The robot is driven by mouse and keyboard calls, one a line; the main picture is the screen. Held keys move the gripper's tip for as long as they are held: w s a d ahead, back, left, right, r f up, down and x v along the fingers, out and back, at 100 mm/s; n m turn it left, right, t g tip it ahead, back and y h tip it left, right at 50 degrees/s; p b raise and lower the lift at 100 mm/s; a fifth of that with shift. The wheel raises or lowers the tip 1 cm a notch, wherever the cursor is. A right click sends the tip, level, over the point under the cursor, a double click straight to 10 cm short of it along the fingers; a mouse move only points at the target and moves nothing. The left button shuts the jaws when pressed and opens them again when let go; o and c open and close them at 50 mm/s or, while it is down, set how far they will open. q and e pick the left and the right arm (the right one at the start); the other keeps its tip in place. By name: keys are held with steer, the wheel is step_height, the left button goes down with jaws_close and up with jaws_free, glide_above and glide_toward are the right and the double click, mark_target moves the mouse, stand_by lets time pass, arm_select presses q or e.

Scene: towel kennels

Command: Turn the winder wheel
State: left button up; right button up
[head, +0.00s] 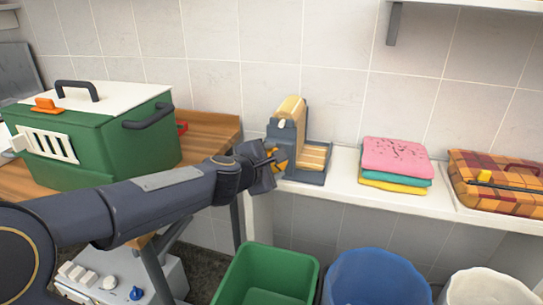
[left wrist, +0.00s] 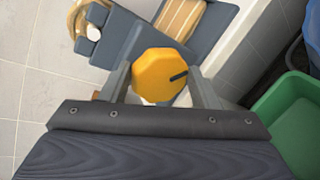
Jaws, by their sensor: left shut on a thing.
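The winder (head: 290,135) is a grey-blue frame with a pale wooden roll, standing on the white shelf. Its yellow winder wheel (left wrist: 162,75) has a dark mark on its face and shows clearly in the left wrist view. In the head view the wheel (head: 281,159) is partly hidden by my gripper. My left gripper (head: 276,162) has its two fingers on either side of the wheel, shut on it. In the left wrist view the fingers (left wrist: 160,88) flank the wheel's left and right edges. My right gripper is not in view.
A green kennel (head: 95,150) with a white lid stands on a wooden table to the left. Folded towels (head: 397,160) and a plaid case (head: 500,183) lie on the shelf (head: 370,196) to the right. Green (head: 268,270), blue (head: 375,278) and white bins stand below.

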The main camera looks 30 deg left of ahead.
arm_select(q)
steer(key=shift+w+d+f+m+g+y+p, duration=0.1)
steer(key=shift+d+f+m+g+y+p, duration=0.1)
steer(key=shift+m+y+p, duration=1.3)
steer(key=shift+s+d+f+m+g+y+p, duration=0.15)
steer(key=shift+m+y+p, duration=0.8)
steer(key=shift+m+p, duration=1.05)
steer(key=shift+w+d+f+m+g+y+p, duration=0.15)
steer(key=shift+f+m+g+y+p, duration=0.1)
steer(key=shift+m+y+p, duration=1.25)
steer(key=shift+m+h, duration=0.25)
steer(key=shift+m, duration=0.25)
steer(key=o, duration=1)
steer(key=shift+r, duration=0.1)
steer(key=p+v, duration=0.1)
steer(key=v, duration=0.6)
steer(key=shift+s+d, duration=0.2)
steer(key=shift+s, duration=0.1)
